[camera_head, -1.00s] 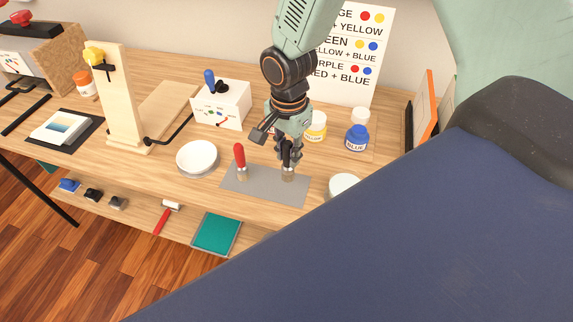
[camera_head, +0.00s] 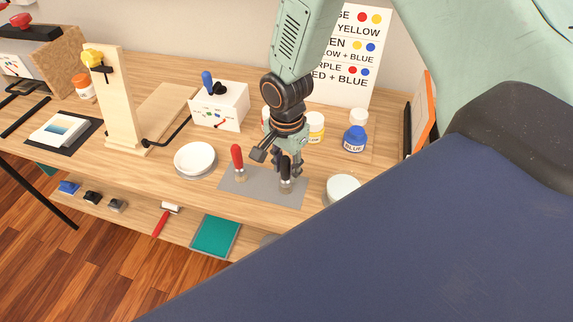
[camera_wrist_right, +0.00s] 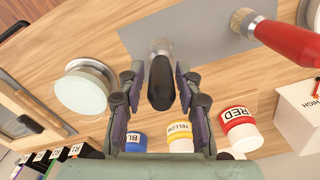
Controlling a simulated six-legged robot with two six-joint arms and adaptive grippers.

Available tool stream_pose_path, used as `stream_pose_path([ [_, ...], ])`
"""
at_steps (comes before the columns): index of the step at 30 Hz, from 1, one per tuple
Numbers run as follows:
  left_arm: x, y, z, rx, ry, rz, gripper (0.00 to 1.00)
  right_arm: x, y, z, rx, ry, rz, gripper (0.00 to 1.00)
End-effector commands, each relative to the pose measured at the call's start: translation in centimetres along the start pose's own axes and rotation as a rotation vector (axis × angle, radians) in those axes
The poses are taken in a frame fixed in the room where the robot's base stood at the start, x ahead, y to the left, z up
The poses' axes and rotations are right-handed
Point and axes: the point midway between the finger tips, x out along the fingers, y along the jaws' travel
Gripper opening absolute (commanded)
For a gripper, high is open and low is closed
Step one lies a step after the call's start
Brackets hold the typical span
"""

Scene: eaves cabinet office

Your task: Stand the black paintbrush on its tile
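The black paintbrush (camera_head: 285,176) stands upright, handle up, near the right end of the grey tile (camera_head: 262,190). The red-handled brush (camera_head: 237,160) stands upright near the tile's other end. My right gripper (camera_head: 284,158) is just behind the black brush's handle in the head view. In the right wrist view the black handle (camera_wrist_right: 161,82) lies between the two spread fingers of my right gripper (camera_wrist_right: 160,85), with narrow gaps on both sides. The brush's lower end is by the edge of the tile (camera_wrist_right: 205,30). My left gripper is out of view.
A white dish (camera_head: 195,160) is left of the tile and a pale round pot (camera_head: 343,188) right of it. Yellow (camera_head: 315,128) and blue (camera_head: 354,140) paint jars stand behind. A white switch box (camera_head: 220,108) is at the back.

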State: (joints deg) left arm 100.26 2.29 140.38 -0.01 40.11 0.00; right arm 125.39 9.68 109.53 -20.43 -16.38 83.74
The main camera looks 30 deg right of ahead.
Motion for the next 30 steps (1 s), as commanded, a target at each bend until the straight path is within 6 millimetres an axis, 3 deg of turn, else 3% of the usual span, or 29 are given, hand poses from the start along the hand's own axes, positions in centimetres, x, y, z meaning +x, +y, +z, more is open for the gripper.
stream_pose_path([
  [14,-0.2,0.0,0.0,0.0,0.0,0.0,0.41,-0.8,-0.1,0.0,0.0,0.001,-0.003,0.45],
  [30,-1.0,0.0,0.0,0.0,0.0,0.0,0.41,-10.7,-0.1,0.0,0.001,0.0,-0.003,0.45],
])
